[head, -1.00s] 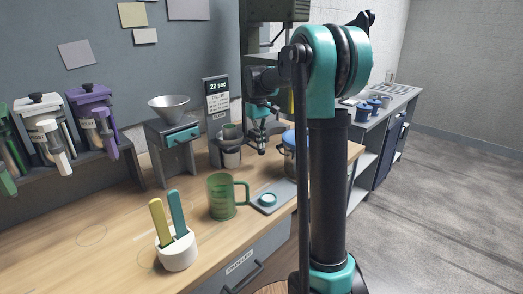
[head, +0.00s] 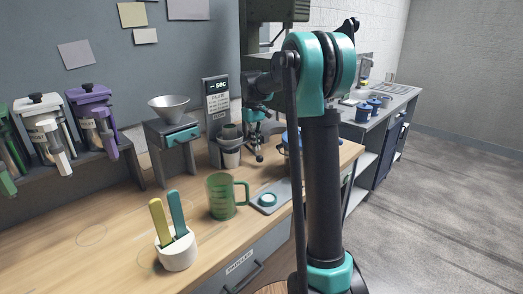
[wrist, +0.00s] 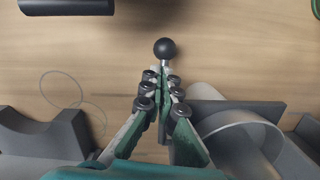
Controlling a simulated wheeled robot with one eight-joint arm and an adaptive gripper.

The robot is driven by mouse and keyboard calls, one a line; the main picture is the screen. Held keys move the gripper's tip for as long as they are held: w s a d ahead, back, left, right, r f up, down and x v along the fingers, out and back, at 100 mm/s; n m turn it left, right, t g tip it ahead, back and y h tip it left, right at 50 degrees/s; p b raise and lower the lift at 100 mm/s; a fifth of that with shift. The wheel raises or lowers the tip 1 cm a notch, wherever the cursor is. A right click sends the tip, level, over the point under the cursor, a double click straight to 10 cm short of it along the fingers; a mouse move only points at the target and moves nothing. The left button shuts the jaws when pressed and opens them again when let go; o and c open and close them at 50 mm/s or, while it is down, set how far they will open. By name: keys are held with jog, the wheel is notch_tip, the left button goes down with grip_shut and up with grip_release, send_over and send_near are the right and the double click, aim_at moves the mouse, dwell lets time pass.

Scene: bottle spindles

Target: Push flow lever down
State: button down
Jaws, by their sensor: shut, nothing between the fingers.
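A lever with a dark ball knob (wrist: 164,48) on a short metal rod shows in the wrist view, just beyond my fingertips. I take it for the flow lever. My gripper (wrist: 161,76) is shut and empty, with its fingers together near the base of the knob's rod. I cannot tell whether the fingertips touch the lever. In the head view my gripper (head: 257,148) hangs beside the grey dispenser with a cup-like holder (head: 230,157). The lever is too small to make out clearly there.
A display (head: 216,87) reads "-- sec" behind the holder. A green mug (head: 221,197), a white holder (head: 177,254) with yellow and teal sticks, and a funnel stand (head: 169,104) are on the wooden counter. Purple and white dispensers stand at left. The front left counter is clear.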

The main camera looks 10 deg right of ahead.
notch_tip(320, 180, up, 12)
jog(key=w, duration=0.1)
jog(key=shift+a, duration=0.25)
dwell(0.5)
